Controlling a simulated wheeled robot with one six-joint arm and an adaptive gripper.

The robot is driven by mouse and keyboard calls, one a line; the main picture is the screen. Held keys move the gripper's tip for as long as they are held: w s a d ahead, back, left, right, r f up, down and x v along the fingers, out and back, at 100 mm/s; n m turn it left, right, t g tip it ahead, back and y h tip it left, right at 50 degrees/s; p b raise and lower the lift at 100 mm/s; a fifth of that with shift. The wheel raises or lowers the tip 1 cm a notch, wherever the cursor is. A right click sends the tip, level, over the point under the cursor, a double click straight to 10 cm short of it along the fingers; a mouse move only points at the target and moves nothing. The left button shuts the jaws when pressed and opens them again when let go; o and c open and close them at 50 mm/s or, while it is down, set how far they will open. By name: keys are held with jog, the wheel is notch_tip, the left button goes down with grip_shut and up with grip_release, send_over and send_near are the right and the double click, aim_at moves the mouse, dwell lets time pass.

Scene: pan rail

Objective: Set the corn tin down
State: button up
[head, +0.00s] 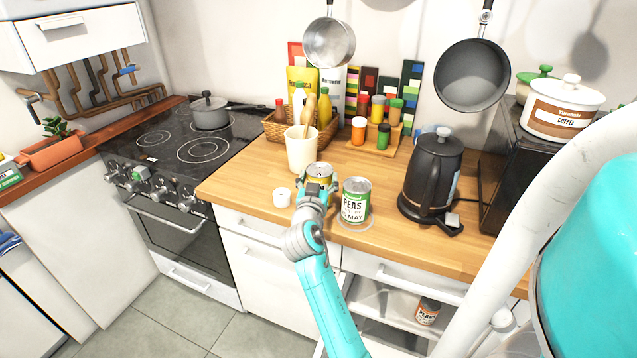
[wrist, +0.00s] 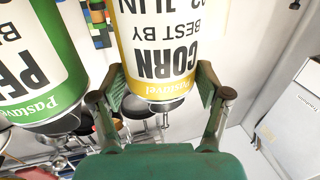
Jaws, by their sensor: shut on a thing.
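The corn tin (head: 319,171) has a yellow label and a metal lid, and stands upright at the counter's front part, between the utensil crock and the peas tin. My gripper (head: 314,189) is shut on its near side and hides most of it. In the wrist view the corn tin (wrist: 158,50) appears upside down between both fingers (wrist: 160,98). I cannot tell whether its base touches the counter. The green-and-white peas tin (head: 356,203) stands just right of it, apart from it, on a pale ring on the wood; it also shows in the wrist view (wrist: 38,60).
A cream utensil crock (head: 301,150) stands close behind, and a small white cup (head: 281,197) sits left. A black kettle (head: 432,175) stands right. Below, an open drawer (head: 385,303) holds a pears tin (head: 427,311). Bare wooden counter (head: 240,182) lies to the left.

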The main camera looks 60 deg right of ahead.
jog(key=shift+f, duration=0.55)
jog(key=o, duration=1.6)
jog(key=shift+f, duration=0.15)
